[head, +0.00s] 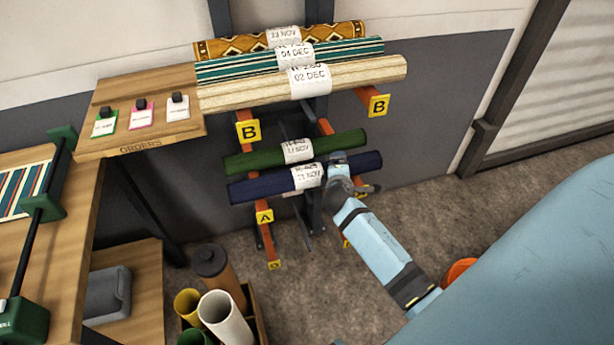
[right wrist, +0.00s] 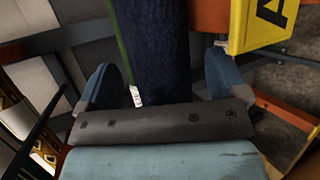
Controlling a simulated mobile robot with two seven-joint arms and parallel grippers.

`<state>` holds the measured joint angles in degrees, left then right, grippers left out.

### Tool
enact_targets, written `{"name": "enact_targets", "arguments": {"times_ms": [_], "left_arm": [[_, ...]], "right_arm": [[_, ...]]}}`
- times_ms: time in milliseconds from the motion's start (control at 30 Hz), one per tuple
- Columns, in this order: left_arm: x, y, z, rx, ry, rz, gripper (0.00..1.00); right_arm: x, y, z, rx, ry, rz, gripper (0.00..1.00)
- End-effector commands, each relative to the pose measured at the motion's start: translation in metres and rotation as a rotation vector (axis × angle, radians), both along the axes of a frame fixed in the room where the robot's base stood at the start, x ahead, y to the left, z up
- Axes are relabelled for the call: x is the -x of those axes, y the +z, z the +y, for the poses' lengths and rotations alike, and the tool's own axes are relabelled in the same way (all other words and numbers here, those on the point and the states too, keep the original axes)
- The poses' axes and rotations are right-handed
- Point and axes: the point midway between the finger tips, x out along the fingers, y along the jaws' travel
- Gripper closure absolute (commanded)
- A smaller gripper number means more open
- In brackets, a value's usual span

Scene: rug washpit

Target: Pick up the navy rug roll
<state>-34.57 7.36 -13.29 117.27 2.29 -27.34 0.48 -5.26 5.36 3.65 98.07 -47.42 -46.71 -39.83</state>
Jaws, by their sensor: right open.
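The navy rug roll (head: 268,187) lies on the lower rack arms marked A, just below a green roll (head: 245,159). In the right wrist view the navy roll (right wrist: 160,45) runs between the two blue fingers of the open right gripper (right wrist: 160,82), with a gap visible on each side. A bit of white label shows by the left finger. My left gripper is in neither view.
Patterned, striped and cream rolls (head: 370,73) rest on the upper arms marked B. A wooden orders board (head: 185,75) with tags stands left. A crate of upright tubes (head: 222,310) is below. A yellow A sign (right wrist: 265,22) is close to the right finger.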

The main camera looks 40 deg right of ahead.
Motion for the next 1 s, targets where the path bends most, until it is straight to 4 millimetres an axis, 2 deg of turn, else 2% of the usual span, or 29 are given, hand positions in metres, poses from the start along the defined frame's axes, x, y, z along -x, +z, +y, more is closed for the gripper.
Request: {"name": "enact_targets", "arguments": {"times_ms": [33,333,567,667,1000], "left_arm": [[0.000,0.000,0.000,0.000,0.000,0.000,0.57],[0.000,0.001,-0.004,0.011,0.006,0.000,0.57],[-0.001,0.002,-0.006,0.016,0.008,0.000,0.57],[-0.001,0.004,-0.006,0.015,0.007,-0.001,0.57],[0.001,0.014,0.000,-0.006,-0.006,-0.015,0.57]], "right_arm": [[0.000,0.000,0.000,0.000,0.000,0.000,0.08],[0.000,0.000,0.000,0.000,0.000,0.000,0.77],[0.000,0.002,0.000,0.000,0.000,-0.003,0.79],[0.000,0.010,0.000,0.000,0.000,-0.004,0.79],[0.000,0.074,0.000,0.000,-0.001,-0.006,0.79]]}}
